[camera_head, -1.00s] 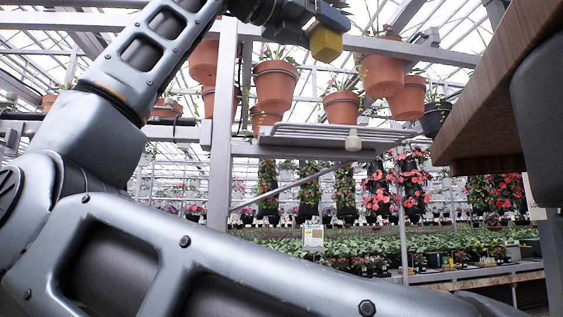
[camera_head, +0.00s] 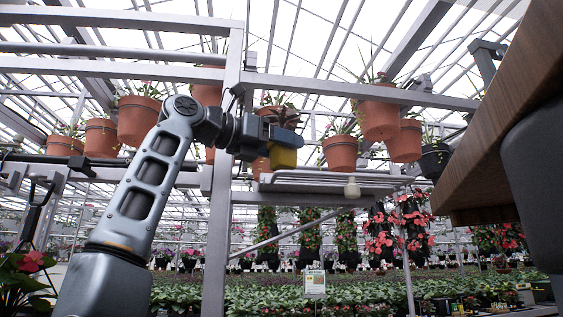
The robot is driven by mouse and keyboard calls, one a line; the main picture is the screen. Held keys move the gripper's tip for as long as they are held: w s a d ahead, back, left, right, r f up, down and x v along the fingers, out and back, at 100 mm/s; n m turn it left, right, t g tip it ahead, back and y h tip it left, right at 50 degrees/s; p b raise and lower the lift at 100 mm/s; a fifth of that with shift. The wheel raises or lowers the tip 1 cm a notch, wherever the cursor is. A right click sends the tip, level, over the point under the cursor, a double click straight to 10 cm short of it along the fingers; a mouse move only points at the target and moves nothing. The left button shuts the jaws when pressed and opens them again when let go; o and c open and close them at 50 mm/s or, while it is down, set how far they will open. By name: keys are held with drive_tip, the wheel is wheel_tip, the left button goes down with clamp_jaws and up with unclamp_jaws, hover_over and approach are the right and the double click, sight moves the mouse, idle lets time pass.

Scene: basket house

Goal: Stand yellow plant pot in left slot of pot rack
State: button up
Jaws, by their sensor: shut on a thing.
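The yellow plant pot (camera_head: 284,157) shows in the head view as a small yellow block shape just right of the picture's middle. My gripper (camera_head: 287,136) is shut on it and holds it up in the air, against the background of hanging pots. The fingertips are too small and dark to tell apart clearly. I cannot make out the pot rack or its left slot in this view.
A wooden tabletop (camera_head: 495,140) juts in at the right, seen from below; its upper face is hidden. A dark rounded part (camera_head: 535,190) stands beside it. Terracotta pots (camera_head: 379,115) hang from metal beams behind. Plant beds (camera_head: 400,280) fill the background.

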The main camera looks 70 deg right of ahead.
sight(273, 162)
drive_tip(key=shift+f, duration=2)
drive_tip(key=shift+f, duration=0.2)
drive_tip(key=o, duration=1.1)
drive_tip(key=shift+r, duration=0.2)
drive_tip(key=b+v, duration=0.1)
drive_tip(key=v, duration=1.1)
